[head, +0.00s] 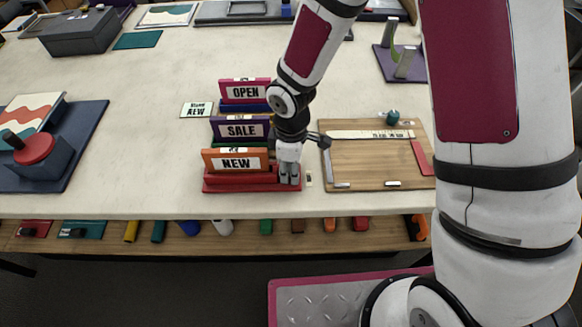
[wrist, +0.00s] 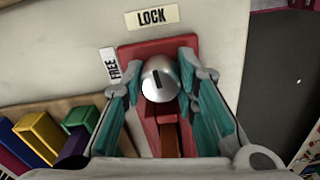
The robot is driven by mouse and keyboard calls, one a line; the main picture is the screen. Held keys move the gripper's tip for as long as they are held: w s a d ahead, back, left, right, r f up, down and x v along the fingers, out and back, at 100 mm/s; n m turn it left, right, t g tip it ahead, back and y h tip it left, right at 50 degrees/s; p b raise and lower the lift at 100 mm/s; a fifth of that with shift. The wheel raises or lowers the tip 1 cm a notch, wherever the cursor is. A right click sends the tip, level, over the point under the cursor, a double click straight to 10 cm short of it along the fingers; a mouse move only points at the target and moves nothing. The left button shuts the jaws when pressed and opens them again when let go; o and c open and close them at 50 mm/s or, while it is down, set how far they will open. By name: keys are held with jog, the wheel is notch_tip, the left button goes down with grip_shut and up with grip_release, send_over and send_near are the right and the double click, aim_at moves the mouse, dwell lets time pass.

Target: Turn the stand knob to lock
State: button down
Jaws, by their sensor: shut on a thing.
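The silver round knob (wrist: 160,80) sits on the end of the red stand (wrist: 131,52). Its short dark mark runs nearly up and down in the wrist view, tilted a little left at the top. A LOCK label (wrist: 151,17) lies above the knob and a FREE label (wrist: 112,63) to its left. My gripper (wrist: 162,78) is shut on the knob, one teal-padded finger on each side. In the head view, my gripper (head: 289,174) points down at the right end of the red stand (head: 225,187), hiding the knob. The stand holds an orange NEW sign (head: 236,165).
Behind the NEW sign stand a SALE sign (head: 241,130) and an OPEN sign (head: 245,92). A wooden board (head: 380,160) lies close to the right of my gripper. The table to the left of the signs is mostly clear (head: 150,150).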

jog(key=shift+m, duration=0.6)
jog(key=c, duration=1.3)
grip_release()
notch_tip(320, 180, up, 12)
jog(key=shift+r, duration=0.1)
